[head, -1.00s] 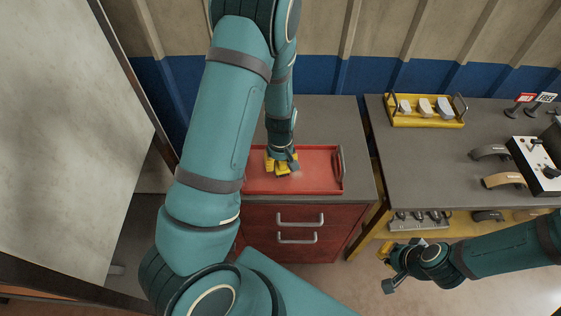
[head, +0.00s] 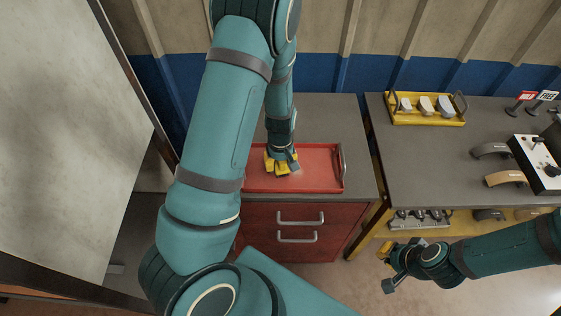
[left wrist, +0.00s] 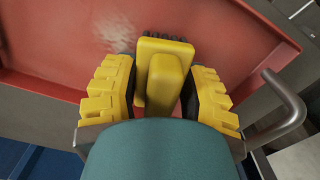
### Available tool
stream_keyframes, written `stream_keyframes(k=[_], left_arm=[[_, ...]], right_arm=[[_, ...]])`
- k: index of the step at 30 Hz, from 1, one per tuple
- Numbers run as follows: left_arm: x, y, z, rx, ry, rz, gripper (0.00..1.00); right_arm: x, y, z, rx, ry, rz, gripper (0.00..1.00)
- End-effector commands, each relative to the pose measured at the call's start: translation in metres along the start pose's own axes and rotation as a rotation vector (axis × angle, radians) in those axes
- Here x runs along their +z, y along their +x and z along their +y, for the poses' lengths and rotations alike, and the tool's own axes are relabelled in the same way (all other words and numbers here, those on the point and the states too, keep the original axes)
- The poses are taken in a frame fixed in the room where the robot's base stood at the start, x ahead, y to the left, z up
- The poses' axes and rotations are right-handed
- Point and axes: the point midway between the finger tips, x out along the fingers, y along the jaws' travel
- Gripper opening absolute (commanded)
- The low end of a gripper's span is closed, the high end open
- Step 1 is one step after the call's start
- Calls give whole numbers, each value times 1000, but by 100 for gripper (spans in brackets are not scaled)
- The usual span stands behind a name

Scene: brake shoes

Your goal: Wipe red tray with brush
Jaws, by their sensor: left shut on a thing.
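The red tray (head: 320,170) lies on top of a grey-topped cabinet, and it fills much of the left wrist view (left wrist: 225,30). My left gripper (head: 281,163) is over the tray's left half, shut on the yellow brush (left wrist: 162,80). The brush sits between the yellow finger pads, with dark bristles showing at its far edge. Whether the bristles touch the tray is hard to tell. A pale smudge (left wrist: 118,32) shows on the tray beside the brush. My right gripper (head: 387,268) is open and empty, low in front of the right table.
A silver tray handle (left wrist: 288,105) rises close to the brush in the left wrist view. The right table (head: 420,155) holds a yellow tray (head: 428,122) with pale parts, curved brake shoes (head: 505,179) and a white control box (head: 540,165). The tray's right half is clear.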

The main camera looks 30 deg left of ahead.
Motion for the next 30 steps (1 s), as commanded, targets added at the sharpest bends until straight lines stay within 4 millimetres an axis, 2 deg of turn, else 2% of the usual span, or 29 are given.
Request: stream_keyframes(k=[20,30], left_arm=[[0,10,1,0,1,0,6],[7,8,23,0,2,-1,6]], right_arm=[[1,7,2,0,0,0,0],[0,1,0,0,0,0,0]])
